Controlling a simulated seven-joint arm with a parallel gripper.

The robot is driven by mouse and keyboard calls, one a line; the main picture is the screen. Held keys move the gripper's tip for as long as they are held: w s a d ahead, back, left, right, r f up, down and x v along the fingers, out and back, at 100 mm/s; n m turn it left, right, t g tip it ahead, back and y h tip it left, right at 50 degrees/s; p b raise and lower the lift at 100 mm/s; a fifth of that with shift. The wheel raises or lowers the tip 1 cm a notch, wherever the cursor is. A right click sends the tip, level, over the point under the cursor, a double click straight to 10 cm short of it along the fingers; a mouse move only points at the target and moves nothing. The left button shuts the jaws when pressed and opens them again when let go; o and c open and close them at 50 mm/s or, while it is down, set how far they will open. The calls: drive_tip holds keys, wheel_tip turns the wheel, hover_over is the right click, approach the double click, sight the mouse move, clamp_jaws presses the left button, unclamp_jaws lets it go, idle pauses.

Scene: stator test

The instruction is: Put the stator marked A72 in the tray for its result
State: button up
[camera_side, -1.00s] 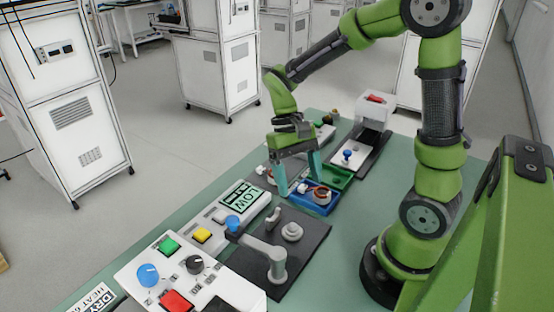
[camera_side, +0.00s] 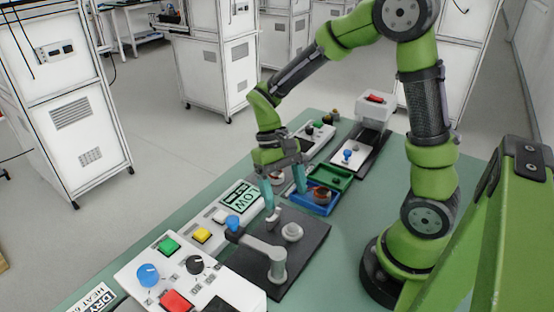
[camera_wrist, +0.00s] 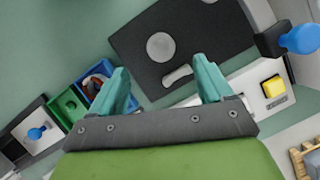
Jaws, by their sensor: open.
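A stator with a copper-brown winding (camera_side: 320,196) sits in the blue tray (camera_side: 326,209). It also shows in the wrist view (camera_wrist: 97,80), inside the blue tray (camera_wrist: 82,77). No A72 marking is legible on it. An empty-looking green tray (camera_side: 341,184) adjoins the blue one, and it shows in the wrist view too (camera_wrist: 67,106). My gripper (camera_side: 286,199) is open, with nothing between its fingers. It is above the far edge of the dark fixture plate, just left of the blue tray. In the wrist view my gripper (camera_wrist: 163,76) has its fingers apart over the plate edge.
The dark plate (camera_side: 310,250) carries a round grey seat (camera_side: 292,231), a small grey lever and a grey arm with a blue knob (camera_side: 233,222). A display (camera_side: 240,197) reads LOW. A button panel (camera_side: 190,285) stands at the front left. Green table is clear right of the plate.

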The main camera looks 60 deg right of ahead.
drive_tip(key=v, duration=1)
drive_tip(key=s+a+r+t, duration=0.3)
drive_tip(key=s+r+t, duration=0.4)
drive_tip(key=t, duration=0.4)
drive_tip(key=shift+w+a+f+n+g+y, duration=0.25)
drive_tip(key=shift+w+a+f+g, duration=1.05)
drive_tip(key=shift+g, duration=2.15)
drive_tip(key=shift+w+a+f+n+g+y, duration=0.25)
drive_tip(key=shift+w+a+f+g, duration=0.3)
drive_tip(key=shift+a+f+g, duration=1.75)
drive_tip(key=shift+w+a+f+n+g+y, duration=0.25)
drive_tip(key=shift+w+a+f+g, duration=0.6)
drive_tip(key=shift+a+g, duration=2.5)
